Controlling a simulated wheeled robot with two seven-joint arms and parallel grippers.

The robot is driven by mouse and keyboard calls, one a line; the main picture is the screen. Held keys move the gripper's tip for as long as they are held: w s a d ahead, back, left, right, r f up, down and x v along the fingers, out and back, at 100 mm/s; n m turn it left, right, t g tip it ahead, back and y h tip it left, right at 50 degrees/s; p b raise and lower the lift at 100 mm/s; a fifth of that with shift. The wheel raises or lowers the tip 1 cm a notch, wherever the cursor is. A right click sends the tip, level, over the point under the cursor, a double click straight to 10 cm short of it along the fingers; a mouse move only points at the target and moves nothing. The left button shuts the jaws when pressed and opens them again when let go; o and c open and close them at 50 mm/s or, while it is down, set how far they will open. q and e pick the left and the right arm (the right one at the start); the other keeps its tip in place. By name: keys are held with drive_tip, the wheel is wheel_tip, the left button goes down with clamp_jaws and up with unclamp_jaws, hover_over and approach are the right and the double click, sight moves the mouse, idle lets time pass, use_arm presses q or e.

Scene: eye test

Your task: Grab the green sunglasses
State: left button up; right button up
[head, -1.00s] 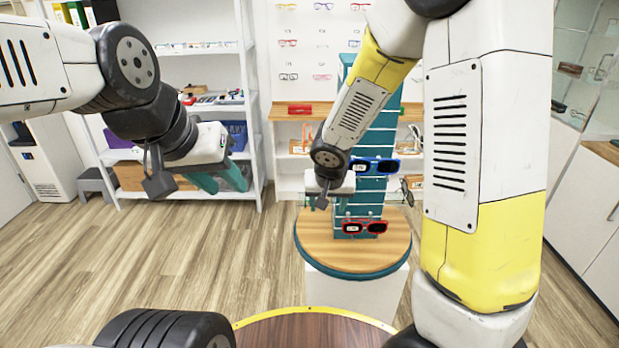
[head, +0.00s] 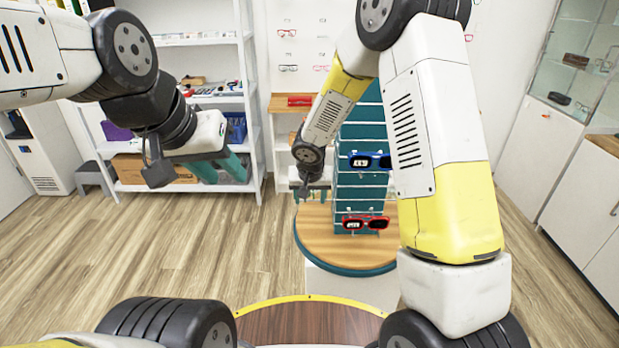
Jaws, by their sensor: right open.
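No green sunglasses can be made out in the head view. A teal display stand (head: 360,187) rises from a round wooden base. Blue sunglasses (head: 371,161) sit on its upper front, partly hidden by my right arm. Red sunglasses (head: 365,223) sit low on its front. My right gripper (head: 311,197) is open and empty, just left of the stand, between the heights of the two pairs. My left gripper (head: 217,170) hangs well to the left in front of the white shelving; its finger gap is unclear, and I see nothing held in it.
The round wooden base (head: 318,246) with a teal rim stands on a white plinth. White shelving (head: 212,110) is at the back left, and a glass cabinet (head: 580,75) at the right. My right arm crosses in front of the stand. The floor to the left is clear.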

drive_tip(key=w, duration=0.5)
drive_tip(key=shift+f, duration=0.6)
clamp_jaws()
